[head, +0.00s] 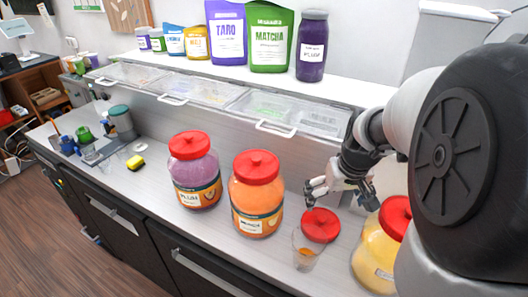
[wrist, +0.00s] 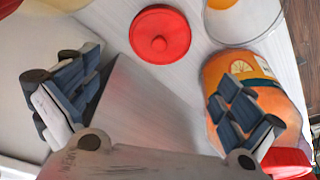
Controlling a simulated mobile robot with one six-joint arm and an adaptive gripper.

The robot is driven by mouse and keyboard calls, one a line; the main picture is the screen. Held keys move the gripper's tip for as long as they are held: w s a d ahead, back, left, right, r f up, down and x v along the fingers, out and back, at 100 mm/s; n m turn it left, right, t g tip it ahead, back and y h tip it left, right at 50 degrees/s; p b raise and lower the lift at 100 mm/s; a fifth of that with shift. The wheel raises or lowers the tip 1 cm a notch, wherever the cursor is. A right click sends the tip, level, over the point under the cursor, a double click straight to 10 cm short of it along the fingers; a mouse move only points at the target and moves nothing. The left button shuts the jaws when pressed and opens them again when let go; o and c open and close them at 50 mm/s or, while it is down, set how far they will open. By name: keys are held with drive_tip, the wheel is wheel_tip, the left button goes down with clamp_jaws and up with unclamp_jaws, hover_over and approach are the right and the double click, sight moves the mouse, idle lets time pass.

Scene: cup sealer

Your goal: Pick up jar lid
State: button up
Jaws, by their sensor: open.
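A loose red jar lid (head: 320,225) with a round knob lies flat on the counter, right of the orange jar. In the wrist view the same lid (wrist: 160,34) is near the top middle, knob facing the camera. My gripper (head: 342,186) is above and just behind the lid in the head view. In the wrist view my gripper (wrist: 155,98) is open and empty, its two fingers wide apart, with the lid beyond the fingertips and not between them. The lid is fully visible in the wrist view.
A clear cup with orange contents (head: 306,254) stands close in front of the lid. Red-lidded jars stand around: orange (head: 258,205), purple (head: 196,182) and yellow (head: 376,254), partly hidden by my arm. A raised shelf with clear-covered bins (head: 205,90) runs behind.

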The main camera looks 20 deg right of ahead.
drive_tip(key=b, duration=0.2)
hover_over(322, 219)
drive_tip(key=s, duration=0.2)
drive_tip(key=f, duration=0.7)
drive_tip(key=shift+a, duration=0.35)
drive_tip(key=shift+b+x, duration=1.25)
drive_tip(key=shift+x, duration=1.8)
drive_tip(key=shift+w+d+r, duration=0.1)
drive_tip(key=shift+d+r, duration=0.05)
drive_tip(key=shift+c, duration=0.6)
